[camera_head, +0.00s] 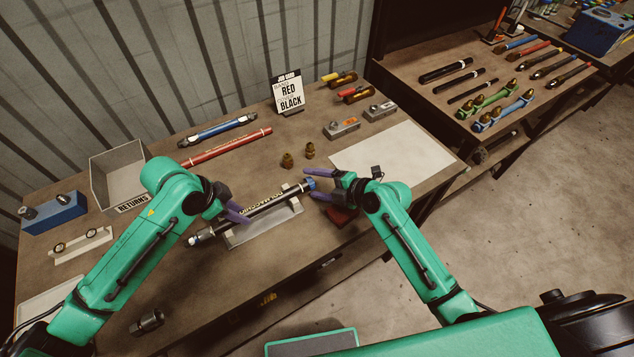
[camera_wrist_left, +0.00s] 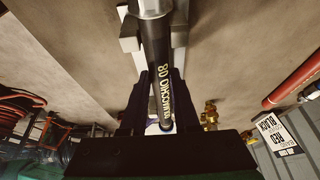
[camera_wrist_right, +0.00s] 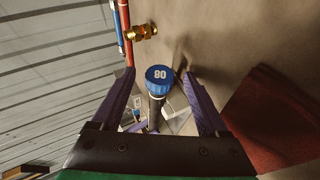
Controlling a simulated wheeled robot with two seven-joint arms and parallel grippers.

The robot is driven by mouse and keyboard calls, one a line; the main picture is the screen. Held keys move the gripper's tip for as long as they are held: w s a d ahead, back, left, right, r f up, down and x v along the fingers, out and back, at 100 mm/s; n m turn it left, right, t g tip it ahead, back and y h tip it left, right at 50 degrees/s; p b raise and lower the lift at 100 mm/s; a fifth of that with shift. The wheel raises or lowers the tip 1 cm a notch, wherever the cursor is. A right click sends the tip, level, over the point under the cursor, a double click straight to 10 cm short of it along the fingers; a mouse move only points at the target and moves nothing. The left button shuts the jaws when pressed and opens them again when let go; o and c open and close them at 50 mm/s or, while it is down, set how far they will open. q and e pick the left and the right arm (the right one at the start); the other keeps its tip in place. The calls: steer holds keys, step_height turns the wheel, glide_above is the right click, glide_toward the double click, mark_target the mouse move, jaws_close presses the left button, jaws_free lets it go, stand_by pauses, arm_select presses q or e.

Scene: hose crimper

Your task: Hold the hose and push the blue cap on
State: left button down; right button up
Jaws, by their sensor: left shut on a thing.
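The black hose (camera_head: 265,203) with pale lettering lies along a grey cradle (camera_head: 262,232) near the bench's front edge. My left gripper (camera_head: 243,213) is shut on the hose; the hose runs between its fingers in the left wrist view (camera_wrist_left: 160,85). The blue cap (camera_head: 310,184) is at the hose's right end. In the right wrist view the cap (camera_wrist_right: 158,75), marked with digits, sits over the hose end; I cannot tell how far on it is. My right gripper (camera_head: 312,185) is open, its purple fingers on either side of the cap and apart from it.
A dark red item (camera_head: 341,217) lies beneath my right gripper. Brass fittings (camera_head: 287,160) stand behind the cradle. A red hose (camera_head: 228,146), a blue hose (camera_head: 217,130), a sign (camera_head: 289,92) and a returns bin (camera_head: 118,172) are further back. A pale sheet (camera_head: 392,158) lies right.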

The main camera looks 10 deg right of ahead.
steer(key=v, duration=1.1)
steer(key=shift+s+d, duration=0.2)
steer(key=shift+s, duration=0.05)
steer(key=shift+s+d+r, duration=0.1)
steer(key=shift+s+r, duration=0.05)
steer(key=shift+r, duration=0.1)
arm_select(q)
steer(key=c, duration=0.6)
jaws_free()
steer(key=shift+r, duration=0.1)
